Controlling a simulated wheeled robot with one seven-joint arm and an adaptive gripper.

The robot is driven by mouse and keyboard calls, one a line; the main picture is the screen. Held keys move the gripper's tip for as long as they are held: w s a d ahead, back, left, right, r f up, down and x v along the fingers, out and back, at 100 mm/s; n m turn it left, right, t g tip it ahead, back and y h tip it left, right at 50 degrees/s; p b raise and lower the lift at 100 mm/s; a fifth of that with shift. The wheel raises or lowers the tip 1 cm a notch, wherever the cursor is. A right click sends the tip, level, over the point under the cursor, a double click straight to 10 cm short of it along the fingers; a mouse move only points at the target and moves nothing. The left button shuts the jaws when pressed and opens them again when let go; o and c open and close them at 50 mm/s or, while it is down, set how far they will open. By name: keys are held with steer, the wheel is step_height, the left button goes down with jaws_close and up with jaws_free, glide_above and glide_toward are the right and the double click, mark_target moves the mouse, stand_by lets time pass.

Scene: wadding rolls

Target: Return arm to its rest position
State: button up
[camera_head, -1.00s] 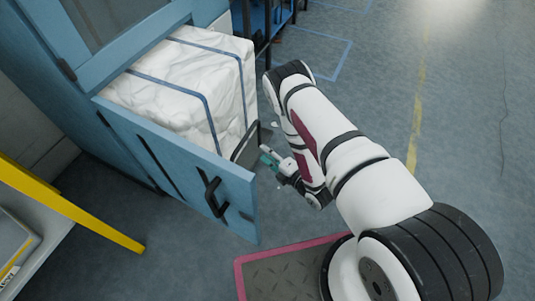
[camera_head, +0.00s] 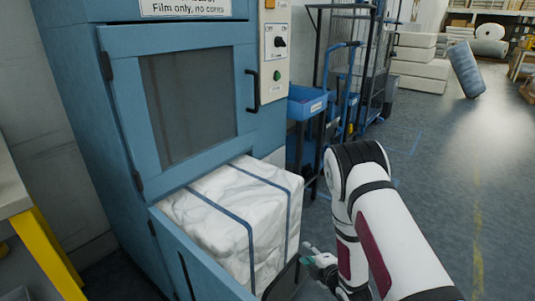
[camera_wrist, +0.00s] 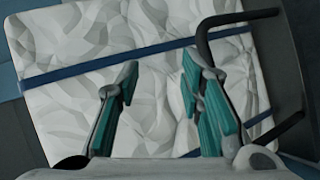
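My gripper (camera_head: 316,261) is low at the right of the white film bale (camera_head: 228,207), and my arm comes in from the lower right. In the wrist view my gripper (camera_wrist: 160,80) has its two teal-padded fingers apart with nothing between them. The bale (camera_wrist: 85,35) fills most of the wrist view behind the fingers; it is wrapped with blue straps. Touch between fingers and bale cannot be told.
The blue baler (camera_head: 188,100) stands at the left, its lower door (camera_head: 190,265) swung out. A black curved handle (camera_wrist: 285,118) is close right of my fingers. A blue trolley (camera_head: 340,90) stands behind. Floor at right (camera_head: 450,160) is clear.

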steer(key=w+d+r+m+g+h, duration=0.1)
steer(key=d+r+m+h, duration=0.15)
steer(key=r, duration=0.45)
steer(key=w+d+r+m+g+h, duration=0.1)
steer(key=r+m, duration=0.2)
steer(key=r, duration=0.4)
steer(key=s+d+r+m+g+h, duration=0.1)
steer(key=s+d+r+m+g, duration=0.2)
steer(key=s+r+m, duration=0.55)
steer(key=s+r+m+g, duration=0.2)
steer(key=s+r, duration=0.3)
steer(key=s, duration=0.8)
steer(key=s+a+r+m+g, duration=0.1)
steer(key=s+r+m+g, duration=0.35)
steer(key=s, duration=0.85)
steer(key=s+r+m+g, duration=0.1)
steer(key=s+r, duration=0.6)
steer(key=s, duration=0.7)
step_height(320, 180, up, 33)
steer(key=t+p, duration=0.4)
steer(key=p, duration=2.7)
steer(key=shift+w+n, duration=0.25)
steer(key=shift+n, duration=0.1)
